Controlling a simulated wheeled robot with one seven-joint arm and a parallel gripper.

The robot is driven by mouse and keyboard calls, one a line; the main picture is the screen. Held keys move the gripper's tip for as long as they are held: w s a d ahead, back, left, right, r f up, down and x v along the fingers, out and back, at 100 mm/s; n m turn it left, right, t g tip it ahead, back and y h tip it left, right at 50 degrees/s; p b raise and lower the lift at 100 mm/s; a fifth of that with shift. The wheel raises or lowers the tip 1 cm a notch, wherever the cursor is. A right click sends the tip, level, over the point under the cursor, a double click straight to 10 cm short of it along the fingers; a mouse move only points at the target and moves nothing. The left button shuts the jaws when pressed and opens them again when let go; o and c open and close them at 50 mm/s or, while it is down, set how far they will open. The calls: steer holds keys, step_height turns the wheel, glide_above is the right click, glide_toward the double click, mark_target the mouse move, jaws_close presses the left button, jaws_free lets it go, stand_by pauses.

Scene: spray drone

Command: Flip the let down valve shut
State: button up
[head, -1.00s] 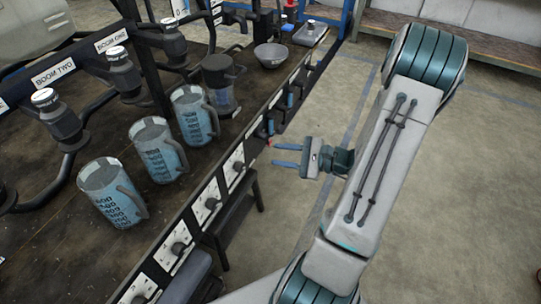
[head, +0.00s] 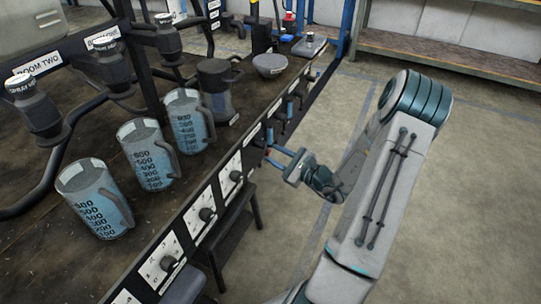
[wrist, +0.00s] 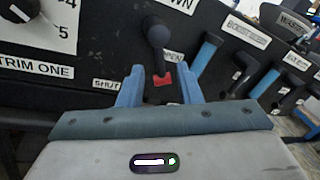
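In the wrist view the let down valve (wrist: 157,38) is a lever with a round black knob and a red piece at its lower end, on a black panel. The ends of its upper label are cut off or hidden; "WN" shows. A SHUT label (wrist: 106,85) is at its left, and a partly hidden OPEN label (wrist: 174,58) is at its right. My gripper (wrist: 160,72) is open, with one blue finger on each side of the lever's lower part in the picture. I cannot tell whether either finger touches it. In the head view my gripper (head: 270,156) is at the bench's front panel.
Blue-handled valves (wrist: 206,52) stand close on the right, and a TRIM ONE dial (wrist: 35,15) on the left. In the head view several measuring jugs (head: 147,155) stand on the bench (head: 60,265). Floor (head: 300,215) beside the bench is open.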

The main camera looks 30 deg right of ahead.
steer(key=shift+x, duration=1.45)
jaws_close()
